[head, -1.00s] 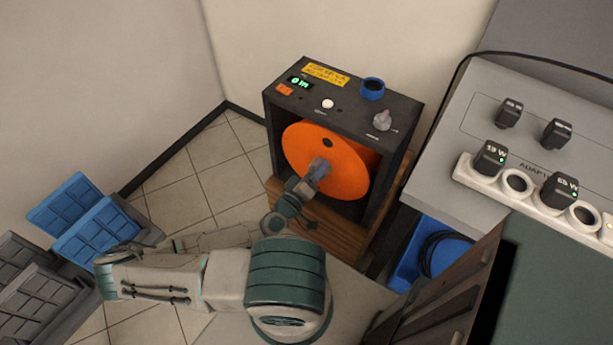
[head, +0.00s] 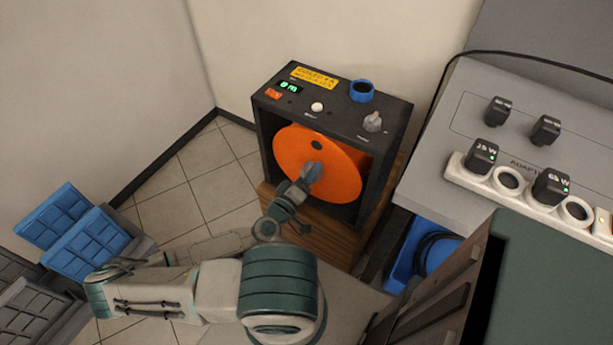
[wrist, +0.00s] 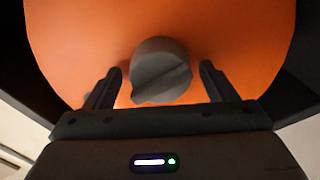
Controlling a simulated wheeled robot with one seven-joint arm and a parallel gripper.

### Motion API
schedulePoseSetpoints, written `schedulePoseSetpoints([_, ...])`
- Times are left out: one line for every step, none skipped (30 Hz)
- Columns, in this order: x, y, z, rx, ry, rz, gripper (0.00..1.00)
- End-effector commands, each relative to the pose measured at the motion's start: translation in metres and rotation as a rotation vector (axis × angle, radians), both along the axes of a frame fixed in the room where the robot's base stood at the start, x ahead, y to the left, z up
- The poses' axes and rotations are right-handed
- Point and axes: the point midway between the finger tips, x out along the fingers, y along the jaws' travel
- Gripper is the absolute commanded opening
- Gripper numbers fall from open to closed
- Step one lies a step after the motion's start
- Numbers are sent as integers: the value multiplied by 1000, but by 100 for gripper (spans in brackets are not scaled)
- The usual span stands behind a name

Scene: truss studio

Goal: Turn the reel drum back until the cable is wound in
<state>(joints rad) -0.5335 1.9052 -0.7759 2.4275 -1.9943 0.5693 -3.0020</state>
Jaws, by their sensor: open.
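The orange reel drum (head: 338,172) sits inside a dark open-fronted cabinet (head: 387,151). A dark hole shows in the drum's face, near its upper part. A grey knob (wrist: 160,72) stands out from the drum's centre in the wrist view. My gripper (wrist: 158,88) is open, with one finger on each side of the knob and a visible gap at both. In the head view my gripper (head: 309,176) is at the drum's centre and covers most of the knob. A small green display (head: 289,86) on the cabinet top seems to read 0 m. No cable shows on the drum face.
The cabinet top carries a white button (head: 316,107), a blue ring (head: 361,91) and a grey dial (head: 373,121). A grey bench with a power strip (head: 521,190) stands at right, above a blue bin (head: 425,250). Blue crates (head: 85,240) stand at left.

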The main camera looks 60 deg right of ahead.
Motion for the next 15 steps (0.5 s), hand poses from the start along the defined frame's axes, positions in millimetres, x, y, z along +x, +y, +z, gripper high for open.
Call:
schedulePoseSetpoints([0, 1, 0, 0, 0, 0, 78])
schedulePoseSetpoints([0, 1, 0, 1, 0, 0, 78])
schedulePoseSetpoints([0, 3, -1, 1, 1, 0, 78])
schedulePoseSetpoints([1, 4, -1, 1, 1, 0, 78])
schedulePoseSetpoints([1, 6, -1, 0, 1, 1, 78])
schedulePoseSetpoints([1, 9, -2, 1, 2, 2, 78])
schedulePoseSetpoints([1, 11, -2, 1, 2, 3, 78])
schedulePoseSetpoints([1, 14, -2, 2, 2, 3, 78])
schedulePoseSetpoints([1, 18, -2, 2, 1, 3, 78])
schedulePoseSetpoints([1, 21, -2, 0, 1, 4, 78])
schedulePoseSetpoints([1, 25, -2, 0, 1, 4, 78])
schedulePoseSetpoints([1, 29, -3, 0, 1, 4, 78])
schedulePoseSetpoints([2, 32, -3, 1, 1, 5, 78])
schedulePoseSetpoints([2, 35, -3, 0, 2, 4, 78])
schedulePoseSetpoints([2, 38, -3, -1, 2, 4, 78])
